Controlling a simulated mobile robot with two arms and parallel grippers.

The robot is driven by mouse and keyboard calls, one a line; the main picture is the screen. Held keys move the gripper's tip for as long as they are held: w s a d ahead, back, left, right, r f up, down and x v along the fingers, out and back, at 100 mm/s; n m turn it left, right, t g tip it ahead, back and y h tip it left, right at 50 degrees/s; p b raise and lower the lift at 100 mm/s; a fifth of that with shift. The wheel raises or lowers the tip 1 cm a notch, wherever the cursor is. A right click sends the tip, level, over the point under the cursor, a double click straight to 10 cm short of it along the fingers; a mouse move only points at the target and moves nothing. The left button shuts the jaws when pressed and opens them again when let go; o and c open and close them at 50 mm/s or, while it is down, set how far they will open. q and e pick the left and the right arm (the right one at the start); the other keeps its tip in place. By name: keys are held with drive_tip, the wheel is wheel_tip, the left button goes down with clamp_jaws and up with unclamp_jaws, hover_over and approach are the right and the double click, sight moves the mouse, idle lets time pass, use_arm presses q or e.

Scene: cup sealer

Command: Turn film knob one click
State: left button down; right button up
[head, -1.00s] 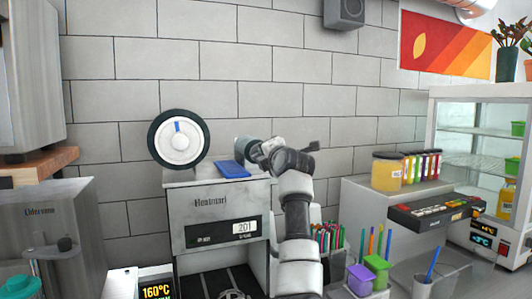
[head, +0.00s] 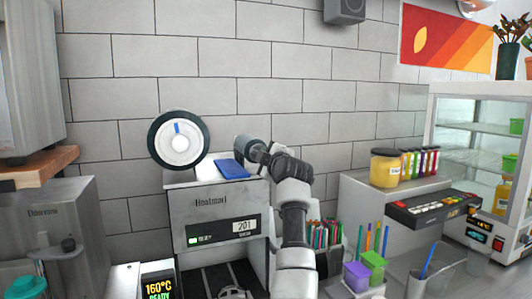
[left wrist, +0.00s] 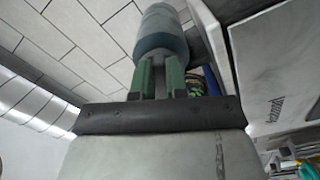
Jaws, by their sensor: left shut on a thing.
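The film knob (head: 241,142) is a small grey-teal cylinder at the upper right of the cup sealer (head: 212,212), beside the film roll (head: 178,139). My left gripper (head: 258,152) is at the knob, partly hidden by its own wrist. In the left wrist view, the left gripper (left wrist: 161,68) has its green-padded fingers shut on the teal knob (left wrist: 163,35). The white roll hub bears a blue mark near its top. The sealer's panel shows 201 and a lit green indicator. My right gripper is not in view.
A blue flat item (head: 232,168) lies on the sealer's top, close to the gripper. Pens, small purple and green boxes (head: 356,275) and a jar (head: 385,167) stand to the right. A tiled wall (head: 290,90) is behind.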

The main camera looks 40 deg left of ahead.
use_arm(q)
drive_tip(key=shift+f+m, duration=0.2)
drive_tip(key=shift+m, duration=0.3)
drive_tip(key=c, duration=1.1)
unclamp_jaws()
drive_tip(key=shift+d, duration=0.1)
drive_tip(key=shift+c, duration=0.2)
drive_tip(key=shift+r, duration=0.1)
drive_tip(key=b+v, duration=0.4)
drive_tip(key=v, duration=0.6)
drive_tip(key=shift+s+d, duration=0.15)
drive_tip(key=shift+d, duration=0.2)
